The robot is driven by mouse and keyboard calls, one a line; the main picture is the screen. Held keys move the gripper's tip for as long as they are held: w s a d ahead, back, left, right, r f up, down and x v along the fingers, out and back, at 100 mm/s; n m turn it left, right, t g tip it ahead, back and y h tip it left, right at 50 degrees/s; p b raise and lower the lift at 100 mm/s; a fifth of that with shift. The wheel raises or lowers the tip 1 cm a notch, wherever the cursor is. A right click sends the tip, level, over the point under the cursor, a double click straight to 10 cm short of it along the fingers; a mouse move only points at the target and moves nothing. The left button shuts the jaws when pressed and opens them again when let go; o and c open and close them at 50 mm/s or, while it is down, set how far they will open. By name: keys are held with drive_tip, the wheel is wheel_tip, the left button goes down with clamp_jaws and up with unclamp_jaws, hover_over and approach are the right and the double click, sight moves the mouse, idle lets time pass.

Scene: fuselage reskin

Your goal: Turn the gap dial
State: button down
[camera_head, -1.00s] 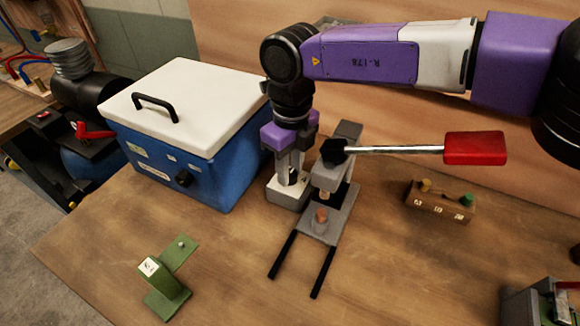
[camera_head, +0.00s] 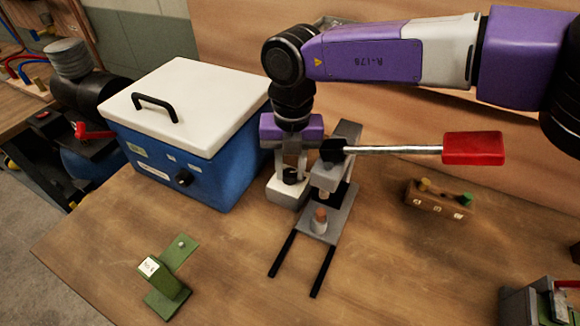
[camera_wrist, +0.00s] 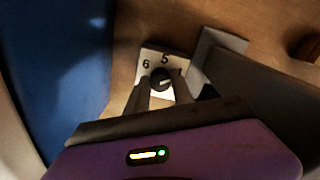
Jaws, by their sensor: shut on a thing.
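The gap dial is a black knob (camera_wrist: 160,79) on a pale numbered plate (camera_wrist: 148,57); the digits 5 and 6 show in the wrist view, and another mark is partly hidden by a finger. In the head view the dial (camera_head: 291,176) sits on a small grey-white block (camera_head: 284,192) at the left side of the grey press (camera_head: 343,187). My gripper (camera_head: 291,173) points down over it, its fingers shut on the knob. The fingertips also show at the knob in the wrist view (camera_wrist: 160,85).
The press lever with its red handle (camera_head: 473,148) reaches right, close to my gripper. A blue box with a white lid (camera_head: 190,110) stands close on the left. A green bracket (camera_head: 165,283) and a wooden block with pegs (camera_head: 440,199) lie apart.

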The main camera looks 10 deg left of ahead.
sight(291, 172)
drive_tip(key=shift+r+m, duration=0.1)
drive_tip(key=shift+m, duration=0.4)
drive_tip(key=c, duration=1.1)
unclamp_jaws()
wheel_tip(291, 172, up, 8)
drive_tip(key=shift+d+f+b, duration=0.1)
drive_tip(key=shift+b, duration=0.25)
